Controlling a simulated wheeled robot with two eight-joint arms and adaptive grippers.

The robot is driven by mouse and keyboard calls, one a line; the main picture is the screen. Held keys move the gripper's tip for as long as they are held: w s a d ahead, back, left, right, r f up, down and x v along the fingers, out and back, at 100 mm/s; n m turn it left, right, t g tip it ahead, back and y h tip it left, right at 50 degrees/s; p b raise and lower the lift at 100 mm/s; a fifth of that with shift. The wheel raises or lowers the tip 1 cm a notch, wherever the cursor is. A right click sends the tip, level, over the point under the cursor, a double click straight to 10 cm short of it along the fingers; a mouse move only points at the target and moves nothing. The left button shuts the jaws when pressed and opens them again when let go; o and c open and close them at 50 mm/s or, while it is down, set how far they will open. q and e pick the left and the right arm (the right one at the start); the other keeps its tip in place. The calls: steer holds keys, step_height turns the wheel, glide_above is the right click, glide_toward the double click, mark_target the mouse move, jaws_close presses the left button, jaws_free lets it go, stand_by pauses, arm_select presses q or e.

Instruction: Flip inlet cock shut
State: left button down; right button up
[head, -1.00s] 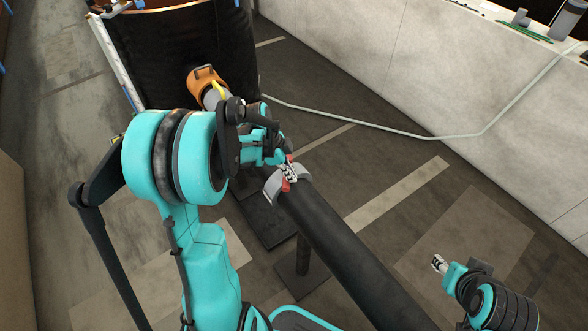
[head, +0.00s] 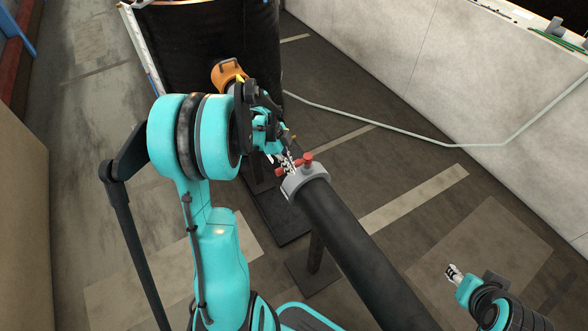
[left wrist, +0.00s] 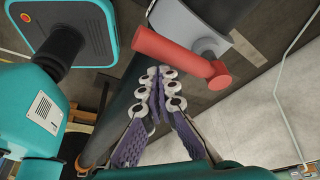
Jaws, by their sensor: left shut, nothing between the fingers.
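The inlet cock's red handle (head: 291,168) sits at a light grey collar (head: 306,182) on the end of a black pipe. In the left wrist view the red bar (left wrist: 172,50) lies roughly crosswise to the pipe, with a short round red stub (left wrist: 220,76) at its right end. My left gripper (head: 286,160) is shut and empty close beside the handle. In the left wrist view its fingertips (left wrist: 158,76) meet just below the bar; I cannot tell whether they touch it. My right gripper (head: 454,272) is at the lower right, away from the pipe, too small to read.
The black pipe (head: 350,250) runs toward the lower right on stands. A dark tank (head: 190,50) with an orange fitting (head: 228,72) stands behind my left arm. A pale hose (head: 400,134) lies along the floor by the light wall (head: 450,80).

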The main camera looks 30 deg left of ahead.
arm_select(q)
steer(key=shift+w+a, duration=0.1)
steer(key=shift+a, duration=0.25)
arm_select(e)
steer(key=shift+d, duration=0.1)
arm_select(q)
steer(key=shift+a, duration=0.15)
stand_by(0.3)
